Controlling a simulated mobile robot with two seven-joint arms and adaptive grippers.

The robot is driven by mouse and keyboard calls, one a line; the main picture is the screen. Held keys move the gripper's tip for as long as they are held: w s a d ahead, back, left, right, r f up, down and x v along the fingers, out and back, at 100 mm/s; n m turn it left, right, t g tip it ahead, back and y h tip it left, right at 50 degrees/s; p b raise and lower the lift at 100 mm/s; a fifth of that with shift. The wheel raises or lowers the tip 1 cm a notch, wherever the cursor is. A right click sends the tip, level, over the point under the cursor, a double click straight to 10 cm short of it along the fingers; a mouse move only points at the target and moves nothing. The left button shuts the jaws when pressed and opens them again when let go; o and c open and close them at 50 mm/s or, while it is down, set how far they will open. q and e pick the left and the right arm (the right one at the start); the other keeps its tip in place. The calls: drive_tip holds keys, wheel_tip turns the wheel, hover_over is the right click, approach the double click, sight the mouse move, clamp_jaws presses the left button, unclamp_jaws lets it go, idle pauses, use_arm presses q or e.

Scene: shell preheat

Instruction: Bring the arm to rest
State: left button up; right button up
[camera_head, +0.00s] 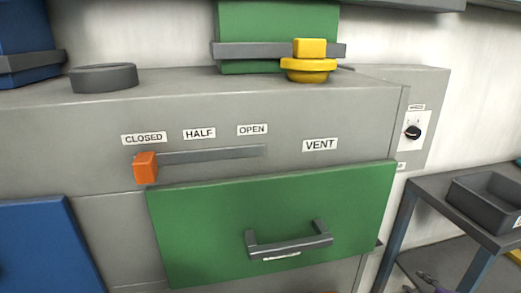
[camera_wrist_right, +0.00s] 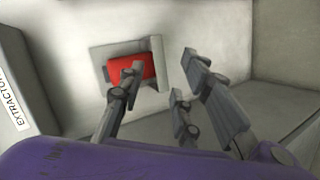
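My right gripper (camera_head: 430,281) shows only in part at the lower right edge of the head view, small and low beside the cart. In the right wrist view its grey fingers (camera_wrist_right: 158,78) stand apart with a gap between them, and nothing is held. A red block-like part (camera_wrist_right: 142,68) in a grey frame on a pale wall lies beyond the fingers; I cannot tell whether a finger touches it. My left gripper is in neither view.
A grey cabinet has a green door (camera_head: 190,235) with a handle (camera_head: 290,244). Its orange slider (camera_head: 145,167) sits at CLOSED. A black knob (camera_head: 412,132) is on the right panel. A yellow piece (camera_head: 309,66) stands on top. A cart holds a dark tray (camera_head: 484,205).

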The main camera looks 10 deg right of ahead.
drive_tip(key=s+d+f+m+g+h, duration=0.1)
drive_tip(key=s+d+f+m+g, duration=0.1)
drive_tip(key=s+f+m, duration=0.25)
drive_tip(key=s+a+f+m+g+y, duration=0.1)
drive_tip(key=s+a+f, duration=0.5)
drive_tip(key=s+a, duration=0.4)
drive_tip(key=s+a+f+m+g+y, duration=0.2)
drive_tip(key=s+a+f, duration=0.5)
drive_tip(key=s+a, duration=0.35)
drive_tip(key=s+a+r+m, duration=0.4)
drive_tip(key=s+a+m, duration=0.1)
drive_tip(key=s+a, duration=0.95)
use_arm(q)
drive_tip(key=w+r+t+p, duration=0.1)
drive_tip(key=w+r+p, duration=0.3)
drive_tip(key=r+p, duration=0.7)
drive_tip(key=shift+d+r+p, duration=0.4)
drive_tip(key=shift+p, duration=0.05)
use_arm(e)
drive_tip(key=w+a+r, duration=0.1)
drive_tip(key=w+r, duration=0.1)
drive_tip(key=r, duration=0.4)
drive_tip(key=w+r, duration=0.2)
drive_tip(key=r, duration=0.4)
drive_tip(key=shift+w+a+t+y, duration=0.25)
drive_tip(key=shift+a+t+y, duration=0.1)
drive_tip(key=shift+t+y, duration=0.05)
